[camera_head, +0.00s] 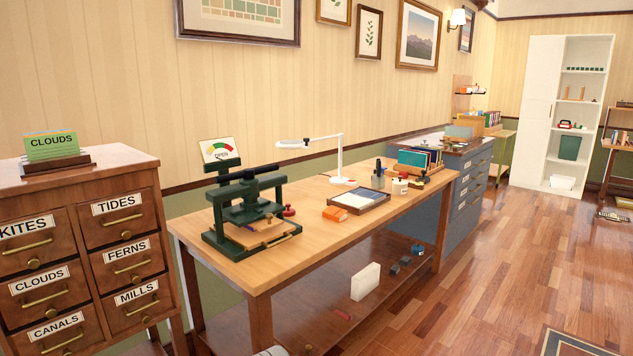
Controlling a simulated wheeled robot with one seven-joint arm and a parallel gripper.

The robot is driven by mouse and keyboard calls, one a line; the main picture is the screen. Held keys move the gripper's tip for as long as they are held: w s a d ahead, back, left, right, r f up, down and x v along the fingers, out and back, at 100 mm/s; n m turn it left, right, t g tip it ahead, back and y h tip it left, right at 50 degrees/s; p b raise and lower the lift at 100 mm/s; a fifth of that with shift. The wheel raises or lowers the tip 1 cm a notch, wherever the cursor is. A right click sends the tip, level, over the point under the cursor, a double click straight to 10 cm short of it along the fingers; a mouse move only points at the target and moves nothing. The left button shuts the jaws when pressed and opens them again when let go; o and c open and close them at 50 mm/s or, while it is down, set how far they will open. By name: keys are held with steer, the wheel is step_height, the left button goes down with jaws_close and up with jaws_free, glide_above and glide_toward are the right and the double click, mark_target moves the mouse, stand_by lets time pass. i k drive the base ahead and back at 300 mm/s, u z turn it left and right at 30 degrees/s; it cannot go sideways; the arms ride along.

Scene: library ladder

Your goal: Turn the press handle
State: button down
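The press (247,212) is a dark green frame on the left part of the wooden workbench. Its handle (262,183) is a dark bar lying across the top, with thicker ends. A dial sign (221,151) behind the press has a red, yellow and green arc and reads "OPEN". Boards or sheets (262,233) lie on the base under the press plate. My gripper is not seen in this view, and nothing is seen touching the handle.
The workbench (310,210) also holds a red knob-like item (289,210), an orange block (335,213), a tray (360,200) and a white lamp (338,160). A labelled drawer cabinet (85,250) stands left. The wooden floor (480,270) right of the bench is mostly clear.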

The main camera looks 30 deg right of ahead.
mark_target(248, 173)
steer(key=u, duration=0.4)
steer(key=k, duration=0.2)
steer(key=z, duration=1.25)
steer(key=i, duration=1.05)
steer(key=u, duration=0.45)
